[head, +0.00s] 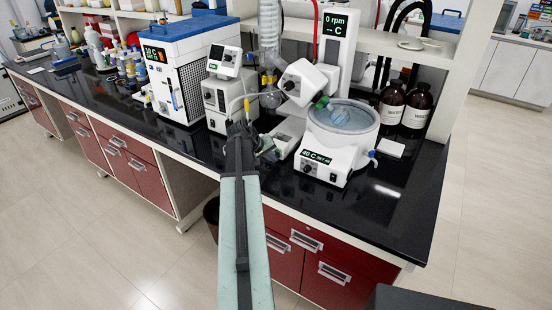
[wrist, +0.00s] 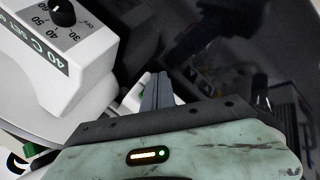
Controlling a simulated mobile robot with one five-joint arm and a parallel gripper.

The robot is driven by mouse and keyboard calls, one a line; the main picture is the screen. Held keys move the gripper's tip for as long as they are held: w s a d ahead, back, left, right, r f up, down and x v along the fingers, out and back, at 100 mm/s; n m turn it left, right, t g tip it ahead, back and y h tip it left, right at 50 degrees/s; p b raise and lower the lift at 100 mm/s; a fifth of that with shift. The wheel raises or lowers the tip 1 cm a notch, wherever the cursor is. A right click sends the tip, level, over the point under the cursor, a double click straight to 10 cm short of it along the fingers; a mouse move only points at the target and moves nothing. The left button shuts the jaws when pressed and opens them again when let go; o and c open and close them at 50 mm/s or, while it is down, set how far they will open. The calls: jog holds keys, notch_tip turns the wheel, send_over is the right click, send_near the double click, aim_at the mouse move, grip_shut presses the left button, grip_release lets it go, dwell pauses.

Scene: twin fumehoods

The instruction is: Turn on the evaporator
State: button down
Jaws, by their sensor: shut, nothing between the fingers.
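The rotary evaporator has a white column with a lit display reading 0 rpm (head: 335,24), a tilted white drive head (head: 303,82) and a round water bath (head: 360,142). A flask sits in the bath. The bath's front panel (head: 317,160) has a 40 C readout, a dark knob (head: 308,168) and a small black switch. The knob also shows at the upper left of the wrist view (wrist: 63,14). My gripper (head: 262,148) is over the counter, left of the bath panel, apart from the knob. In the wrist view its fingers (wrist: 159,82) are together and empty.
A white pump unit (head: 215,106) with a small controller and a blue-topped chiller (head: 180,65) stand to the left. Brown bottles (head: 415,110) stand right of the bath. The black counter (head: 400,195) is clear at its front right.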

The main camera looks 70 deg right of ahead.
jog(key=shift+a, duration=0.1)
jog(key=shift+w+a+r, duration=0.1)
jog(key=shift+w+a, duration=0.1)
jog(key=shift+a, duration=0.4)
jog(key=shift+w+a+r+p, duration=0.1)
jog(key=shift+w+a+p, duration=0.1)
jog(key=shift+a, duration=0.6)
jog(key=shift+w+a+r+p, duration=0.1)
jog(key=shift+w+a, duration=0.1)
jog(key=shift+a, duration=0.65)
jog(key=shift+w+a+r+p, duration=0.1)
jog(key=shift+w+a, duration=0.1)
jog(key=shift+a, duration=0.6)
jog(key=shift+w, duration=0.1)
